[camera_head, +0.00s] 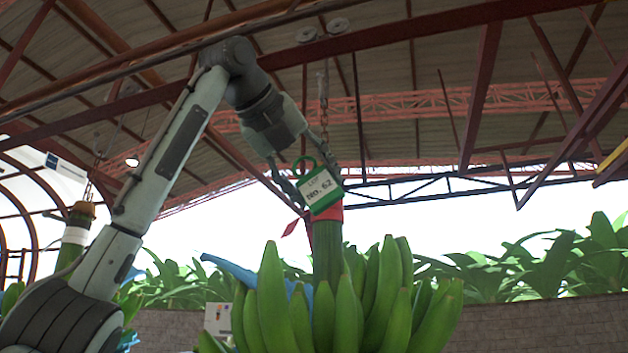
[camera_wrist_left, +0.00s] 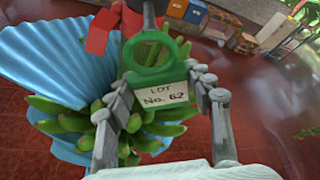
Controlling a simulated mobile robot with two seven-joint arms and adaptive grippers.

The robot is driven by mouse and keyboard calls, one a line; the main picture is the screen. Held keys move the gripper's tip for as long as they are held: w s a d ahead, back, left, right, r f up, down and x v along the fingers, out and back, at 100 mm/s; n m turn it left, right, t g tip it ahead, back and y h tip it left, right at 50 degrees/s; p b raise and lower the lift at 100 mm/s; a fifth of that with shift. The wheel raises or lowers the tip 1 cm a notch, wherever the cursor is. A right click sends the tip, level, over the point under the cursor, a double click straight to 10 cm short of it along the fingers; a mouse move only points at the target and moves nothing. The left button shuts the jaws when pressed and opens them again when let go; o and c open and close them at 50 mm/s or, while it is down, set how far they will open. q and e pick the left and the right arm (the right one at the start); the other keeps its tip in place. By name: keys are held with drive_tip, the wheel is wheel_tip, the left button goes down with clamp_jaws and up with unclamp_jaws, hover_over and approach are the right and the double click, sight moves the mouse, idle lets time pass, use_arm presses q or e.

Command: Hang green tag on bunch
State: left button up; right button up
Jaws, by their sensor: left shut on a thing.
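The green tag (camera_head: 321,190) has a white label reading "LOT No. 62" and a green ring on top; it also shows in the left wrist view (camera_wrist_left: 161,92). My left gripper (camera_head: 308,186) is shut on the tag, with a finger at each side of it. The banana bunch (camera_head: 345,307) hangs stem up below the tag, and its green fruit also shows in the left wrist view (camera_wrist_left: 72,121). The tag is in front of the stem top, which has a red ribbon (camera_head: 294,226). I cannot tell whether the ring is around anything. My right gripper is out of view.
A chain (camera_head: 323,100) runs up from the stem. Another hanging stem (camera_head: 75,237) is at the far left. A blue sheet (camera_wrist_left: 45,62) fans out beside the bunch. Boxes (camera_wrist_left: 196,11) stand on the red floor. A brick wall (camera_head: 545,325) is behind.

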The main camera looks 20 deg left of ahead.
use_arm(q)
drive_tip(key=shift+w+d, duration=0.1)
drive_tip(key=shift+w, duration=2.7)
idle(1.9)
drive_tip(key=shift+w, duration=0.1)
drive_tip(key=shift+w, duration=0.4)
drive_tip(key=shift+d+f, duration=0.25)
drive_tip(key=shift+d, duration=0.2)
idle(0.9)
drive_tip(key=o, duration=0.9)
drive_tip(key=shift+w, duration=0.1)
drive_tip(key=shift+o, duration=0.2)
drive_tip(key=v, duration=1.2)
